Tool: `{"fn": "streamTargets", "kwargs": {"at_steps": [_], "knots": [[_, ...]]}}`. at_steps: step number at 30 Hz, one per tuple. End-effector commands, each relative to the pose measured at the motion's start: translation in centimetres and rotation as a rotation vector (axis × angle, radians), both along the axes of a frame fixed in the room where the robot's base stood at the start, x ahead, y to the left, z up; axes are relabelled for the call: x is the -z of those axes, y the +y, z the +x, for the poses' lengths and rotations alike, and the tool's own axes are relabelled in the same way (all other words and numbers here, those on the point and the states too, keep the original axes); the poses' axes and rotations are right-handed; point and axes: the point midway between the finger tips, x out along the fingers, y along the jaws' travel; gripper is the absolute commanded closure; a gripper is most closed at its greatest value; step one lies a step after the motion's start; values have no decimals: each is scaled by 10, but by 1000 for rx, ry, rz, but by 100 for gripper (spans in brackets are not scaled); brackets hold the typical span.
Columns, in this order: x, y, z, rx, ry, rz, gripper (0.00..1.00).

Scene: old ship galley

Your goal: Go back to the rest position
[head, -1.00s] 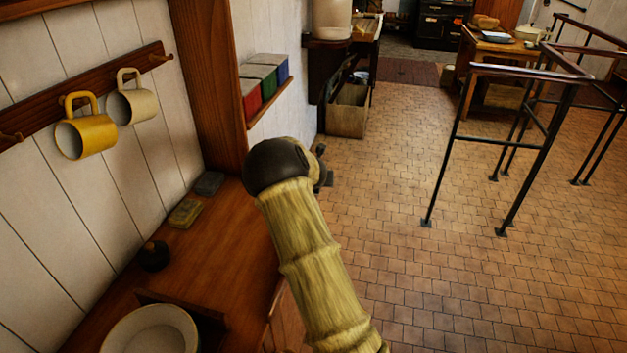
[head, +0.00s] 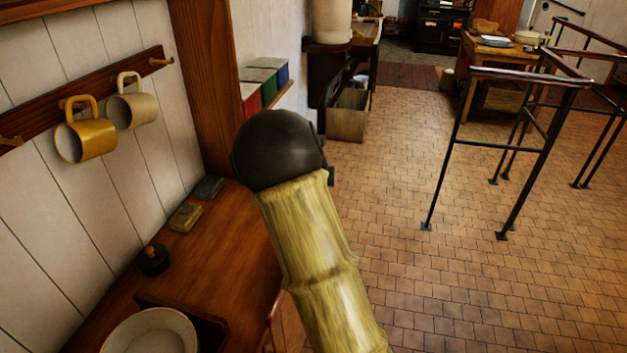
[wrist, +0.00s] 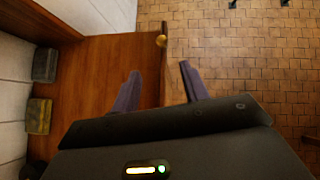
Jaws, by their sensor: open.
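My gripper (wrist: 160,92) shows in the wrist view with its two dark fingers apart and nothing between them. It is above the right edge of the wooden counter (wrist: 105,60), with the tiled floor beyond that edge. In the head view my arm rises over the counter's right side, and its dark rounded joint hides the gripper. The counter (head: 215,250) lies below and to the left of the arm.
A yellow mug (head: 85,140) and a cream mug (head: 131,108) hang on a wall rack. A bowl (head: 150,332), a dark round pot (head: 152,259) and two small blocks (head: 185,216) are on the counter. Metal railings (head: 500,140) stand right; tiled floor (head: 400,270) between is clear.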

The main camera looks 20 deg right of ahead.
Motion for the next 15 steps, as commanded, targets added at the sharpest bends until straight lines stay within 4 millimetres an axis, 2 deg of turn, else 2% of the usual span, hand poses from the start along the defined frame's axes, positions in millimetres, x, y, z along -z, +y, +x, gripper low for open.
{"fn": "streamTargets", "kwargs": {"at_steps": [11,15], "knots": [[0,0,-2,20,-8,18,55],[-2,3,-17,171,-58,156,55]]}}
